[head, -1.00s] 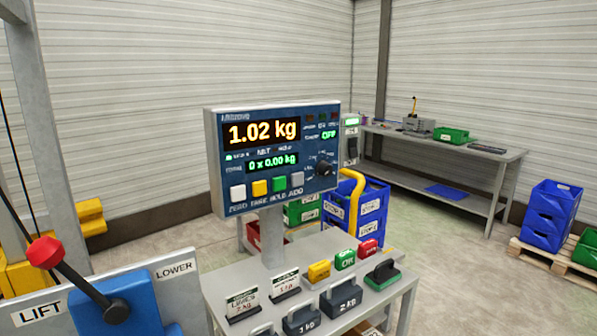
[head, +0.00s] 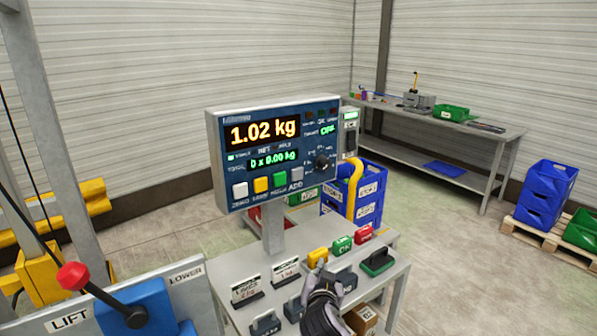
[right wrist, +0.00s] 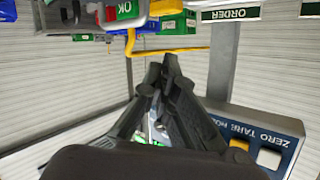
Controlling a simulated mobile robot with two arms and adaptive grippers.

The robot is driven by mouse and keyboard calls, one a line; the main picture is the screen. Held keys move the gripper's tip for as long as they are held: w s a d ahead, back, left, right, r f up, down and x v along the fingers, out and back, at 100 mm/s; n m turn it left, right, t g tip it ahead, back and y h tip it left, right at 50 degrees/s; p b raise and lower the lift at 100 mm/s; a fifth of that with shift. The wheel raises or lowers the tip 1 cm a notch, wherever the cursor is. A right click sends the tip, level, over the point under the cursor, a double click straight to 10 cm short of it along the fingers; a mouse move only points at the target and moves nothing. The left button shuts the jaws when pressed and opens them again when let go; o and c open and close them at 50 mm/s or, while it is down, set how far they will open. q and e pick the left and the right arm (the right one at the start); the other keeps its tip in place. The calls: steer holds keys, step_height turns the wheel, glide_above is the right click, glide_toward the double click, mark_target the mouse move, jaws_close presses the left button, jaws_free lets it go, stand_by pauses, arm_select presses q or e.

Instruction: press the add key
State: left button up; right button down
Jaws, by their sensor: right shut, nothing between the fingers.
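The add key (head: 297,174) is the grey key at the right end of the key row on the blue-faced indicator panel (head: 216,150), above the word ADD. My right gripper (head: 320,268) is shut and empty, below and to the right of the panel, over the small table and apart from the key. In the right wrist view its fingers (right wrist: 170,62) close together at the tips. That view looks upside down; it shows the white zero key (right wrist: 268,158) and yellow tare key (right wrist: 238,145), while the add key is hidden. My left gripper is not in view.
The small table (head: 228,268) bears label stands, dark weights and coloured blocks near my right gripper. A post (head: 272,230) holds the panel up. A lift lever with a red knob (head: 73,276) stands at lower left. Air before the panel is clear.

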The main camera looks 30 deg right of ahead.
mark_target(297, 174)
steer(key=w+d+r+m+t+h, duration=0.1)
steer(key=w+d+r+m+h, duration=0.1)
steer(key=r, duration=0.7)
steer(key=w+d+r+m+t+h, duration=0.1)
steer(key=w+d+r+m+h, duration=0.1)
steer(key=r, duration=0.7)
steer(key=shift+w+d+r+m+t+p, duration=0.2)
steer(key=shift+w+d+m+t+p, duration=0.25)
steer(key=shift+w+m, duration=0.45)
steer(key=shift+w+d, duration=0.1)
steer(key=w+b, duration=0.4)
steer(key=w, duration=0.4)
steer(key=shift+w+a, duration=0.25)
steer(key=shift+a, duration=0.1)
steer(key=shift+w+b, duration=0.45)
steer(key=shift+b, duration=0.6)
